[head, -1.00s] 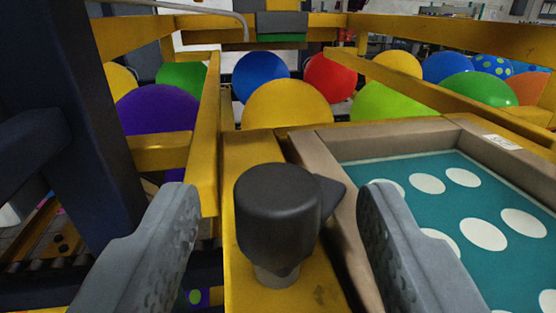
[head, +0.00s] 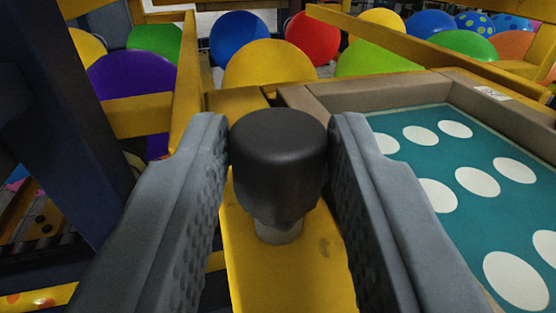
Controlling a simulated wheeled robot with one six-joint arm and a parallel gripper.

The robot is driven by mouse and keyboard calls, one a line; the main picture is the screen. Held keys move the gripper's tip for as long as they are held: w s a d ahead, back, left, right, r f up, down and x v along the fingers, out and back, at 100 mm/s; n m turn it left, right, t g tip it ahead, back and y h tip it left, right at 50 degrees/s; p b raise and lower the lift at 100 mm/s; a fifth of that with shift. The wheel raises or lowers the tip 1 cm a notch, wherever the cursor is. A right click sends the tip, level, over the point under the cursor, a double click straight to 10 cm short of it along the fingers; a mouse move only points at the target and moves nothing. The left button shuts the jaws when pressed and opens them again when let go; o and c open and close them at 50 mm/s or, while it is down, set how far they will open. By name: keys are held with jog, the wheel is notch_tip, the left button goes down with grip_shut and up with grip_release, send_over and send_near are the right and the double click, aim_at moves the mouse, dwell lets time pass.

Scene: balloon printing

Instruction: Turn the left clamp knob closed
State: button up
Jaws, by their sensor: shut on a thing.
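The left clamp knob (head: 279,160) is a black, rounded cap on a short grey stem, in the middle of the head view. It stands upright on a yellow beam (head: 275,275) beside the printing frame. My gripper (head: 279,150) has one grey, textured finger on each side of the knob, and the jaws are shut on it. The knob's pointed side tab is not visible now. The printing screen (head: 455,180) is teal with white ovals in a brown wooden frame (head: 375,93), at the right of the knob.
Yellow rails (head: 187,75) stand behind and to the left. A dark blue post (head: 65,140) rises at the far left. Several coloured balloons, including a yellow one (head: 268,66) and a purple one (head: 130,85), lie beyond the beam.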

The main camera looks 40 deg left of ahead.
jog(key=shift+s+a+r+m+t+h, duration=0.1)
jog(key=shift+r+m+t+h, duration=0.1)
jog(key=shift+m+t+h, duration=0.5)
jog(key=shift+h, duration=0.3)
jog(key=shift+f+m+h, duration=0.1)
jog(key=shift+m+h, duration=0.3)
jog(key=shift+h, duration=0.1)
jog(key=o, duration=1)
jog(key=shift+c, duration=0.2)
jog(key=shift+f, duration=0.1)
jog(key=shift+s, duration=0.1)
jog(key=v, duration=1.7)
jog(key=shift+s+f, duration=0.15)
